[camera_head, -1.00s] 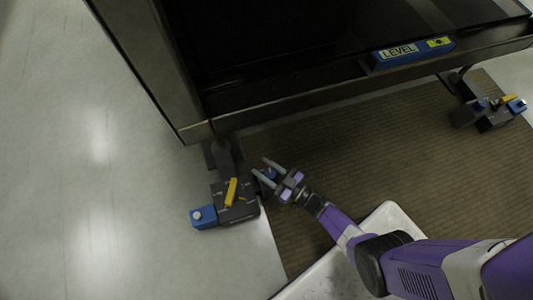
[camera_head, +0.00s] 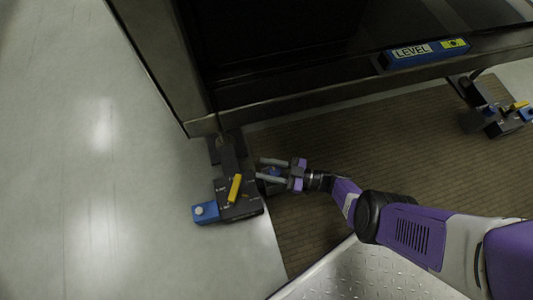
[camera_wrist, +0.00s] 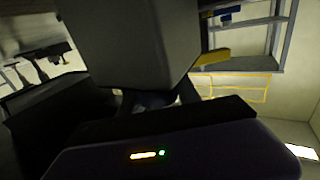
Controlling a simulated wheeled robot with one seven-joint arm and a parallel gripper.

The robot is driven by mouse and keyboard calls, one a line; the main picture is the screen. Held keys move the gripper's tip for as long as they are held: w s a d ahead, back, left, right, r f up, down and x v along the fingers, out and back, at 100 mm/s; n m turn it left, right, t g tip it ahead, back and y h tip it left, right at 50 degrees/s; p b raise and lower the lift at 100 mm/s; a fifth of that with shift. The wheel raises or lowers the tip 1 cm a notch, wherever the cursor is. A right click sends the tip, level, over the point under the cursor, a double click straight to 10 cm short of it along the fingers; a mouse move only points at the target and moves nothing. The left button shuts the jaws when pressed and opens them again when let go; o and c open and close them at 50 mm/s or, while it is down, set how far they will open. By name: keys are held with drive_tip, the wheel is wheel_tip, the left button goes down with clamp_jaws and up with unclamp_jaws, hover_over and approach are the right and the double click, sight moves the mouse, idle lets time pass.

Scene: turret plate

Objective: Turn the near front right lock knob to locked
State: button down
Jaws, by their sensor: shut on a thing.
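A dark foot unit (camera_head: 240,207) stands on the floor below the left corner of the large frame. It has a yellow lever (camera_head: 234,188) on top and a blue block with a pale button (camera_head: 205,212) on its left. My gripper (camera_head: 264,170) reaches in from the right and is shut on this knob, one finger on each side. In the wrist view the unit's grey body (camera_wrist: 130,40) fills the upper middle, and the knob is dark and mostly hidden.
The dark frame (camera_head: 300,107) overhangs close above my gripper and carries a blue LEVEL gauge (camera_head: 425,52). A similar foot unit (camera_head: 490,115) stands at the far right. A brown ribbed mat (camera_head: 370,140) lies under my arm. The pale floor (camera_head: 80,200) at left is clear.

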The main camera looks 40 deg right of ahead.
drive_tip(key=shift+w+d+r, duration=0.1)
drive_tip(key=shift+w+d, duration=0.05)
drive_tip(key=shift+w, duration=0.05)
drive_tip(key=c, duration=0.9)
unclamp_jaws()
drive_tip(key=shift+o, duration=0.2)
drive_tip(key=shift+s, duration=0.1)
drive_tip(key=shift+s, duration=0.1)
drive_tip(key=v, duration=0.7)
drive_tip(key=shift+s, duration=0.3)
drive_tip(key=shift+d, duration=0.1)
